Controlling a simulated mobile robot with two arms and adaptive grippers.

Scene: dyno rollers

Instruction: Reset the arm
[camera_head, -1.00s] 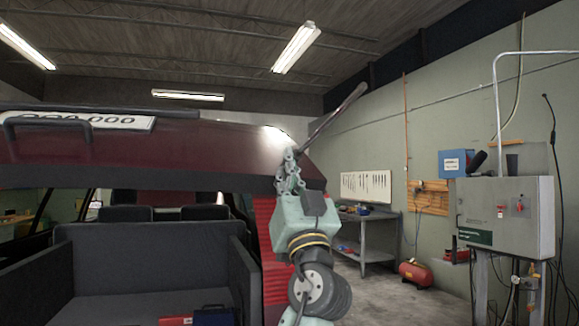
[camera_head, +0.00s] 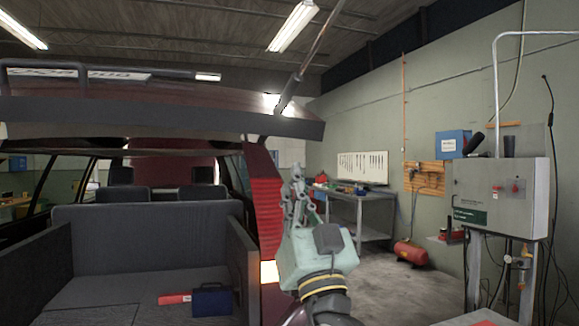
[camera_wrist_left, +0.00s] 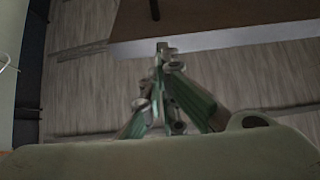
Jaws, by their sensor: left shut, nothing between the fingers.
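My left gripper (camera_head: 297,180) is in the middle of the head view, pointing up, shut and empty. It is just right of the car's red tail light (camera_head: 264,205) and below the raised tailgate (camera_head: 150,130), with a visible gap to the tailgate's lower edge. In the left wrist view its fingers (camera_wrist_left: 162,60) are together, with nothing between them. A pale edge with a dark panel (camera_wrist_left: 190,15) lies beyond the fingertips there; it looks like the tailgate against the ceiling. My right gripper is not in view.
The open car trunk (camera_head: 130,265) holds a dark blue case (camera_head: 212,300) and a red object (camera_head: 174,299). A workbench (camera_head: 360,200), red air tank (camera_head: 410,253) and grey control cabinet (camera_head: 500,200) stand to the right. Floor between bench and car is open.

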